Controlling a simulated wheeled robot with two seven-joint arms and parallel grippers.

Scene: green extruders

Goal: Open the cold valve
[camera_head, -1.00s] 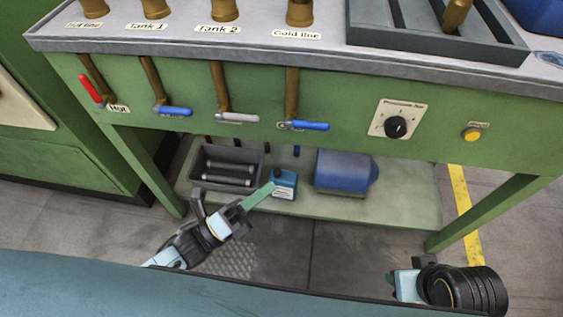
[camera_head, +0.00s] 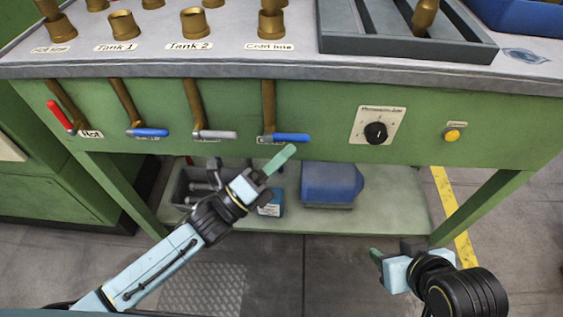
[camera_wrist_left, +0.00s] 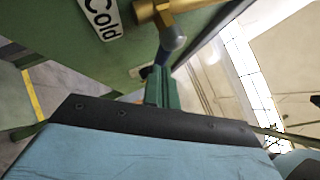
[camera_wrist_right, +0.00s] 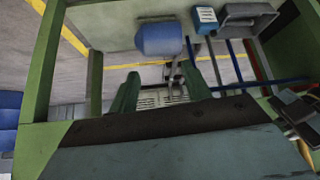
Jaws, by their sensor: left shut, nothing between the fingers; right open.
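The cold valve has a blue lever handle (camera_head: 291,138) on a brass pipe (camera_head: 268,106) at the green bench front, under the "Cold line" label. The handle lies roughly level, pointing right. My left gripper (camera_head: 280,157) is shut and empty, its green fingertips just below the blue handle and seemingly apart from it. In the left wrist view its fingers (camera_wrist_left: 163,88) are together, close to the valve's grey pivot (camera_wrist_left: 172,36) and the "Cold" label (camera_wrist_left: 101,18). My right gripper (camera_head: 378,256) is low at the right, away from the valve. Its fingers (camera_wrist_right: 160,92) are spread and empty.
Left of the cold valve are a grey handle (camera_head: 214,134), another blue handle (camera_head: 147,132) and a red handle (camera_head: 61,116). A black dial (camera_head: 376,133) and yellow button (camera_head: 452,135) are to the right. The lower shelf (camera_head: 395,200) holds a blue canister (camera_head: 331,184).

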